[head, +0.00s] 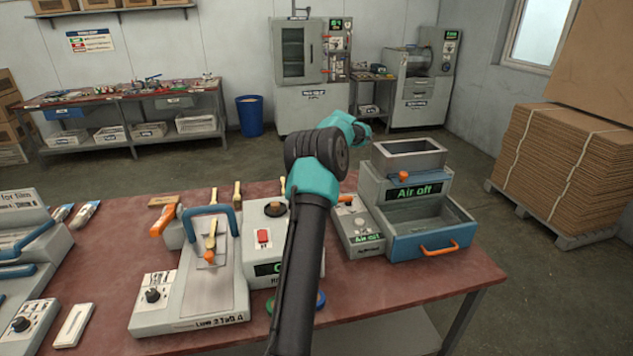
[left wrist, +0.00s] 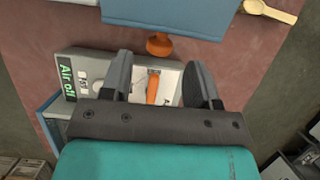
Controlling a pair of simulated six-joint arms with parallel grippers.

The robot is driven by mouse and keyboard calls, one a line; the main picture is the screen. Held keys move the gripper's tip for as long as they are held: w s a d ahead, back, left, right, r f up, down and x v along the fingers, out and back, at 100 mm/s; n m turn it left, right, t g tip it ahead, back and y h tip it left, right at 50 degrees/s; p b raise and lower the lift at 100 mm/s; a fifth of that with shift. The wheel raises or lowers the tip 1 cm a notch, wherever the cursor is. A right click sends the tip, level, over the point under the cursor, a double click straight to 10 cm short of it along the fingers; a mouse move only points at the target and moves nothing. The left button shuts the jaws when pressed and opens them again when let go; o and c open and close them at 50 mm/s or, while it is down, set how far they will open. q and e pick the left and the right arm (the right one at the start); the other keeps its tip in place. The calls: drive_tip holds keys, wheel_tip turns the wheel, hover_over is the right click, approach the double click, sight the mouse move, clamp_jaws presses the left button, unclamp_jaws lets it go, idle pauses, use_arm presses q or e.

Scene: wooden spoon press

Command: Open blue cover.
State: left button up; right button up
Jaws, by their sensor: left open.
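A blue cover (left wrist: 170,15) shows at the top of the left wrist view, cut off by the frame edge. An orange knob (left wrist: 158,44) sticks out of its near side. My left gripper (left wrist: 157,70) is open and empty. Its two dark fingers are apart, over a grey control box beside the cover, with the knob just beyond the fingertips. In the head view my left arm hides the cover and the fingers. The cover's full shape and how far it is open cannot be told. My right gripper is not in view.
The grey control box (head: 355,225) with an orange lever (left wrist: 152,86) stands right of my arm. Beside it is a machine with a blue drawer (head: 432,230). A press with a blue handle (head: 208,213) stands left. A wooden spoon (left wrist: 270,11) lies on the red table (head: 455,277).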

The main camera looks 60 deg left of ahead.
use_arm(q)
drive_tip(key=shift+x, duration=2)
drive_tip(key=shift+c, duration=0.2)
clamp_jaws()
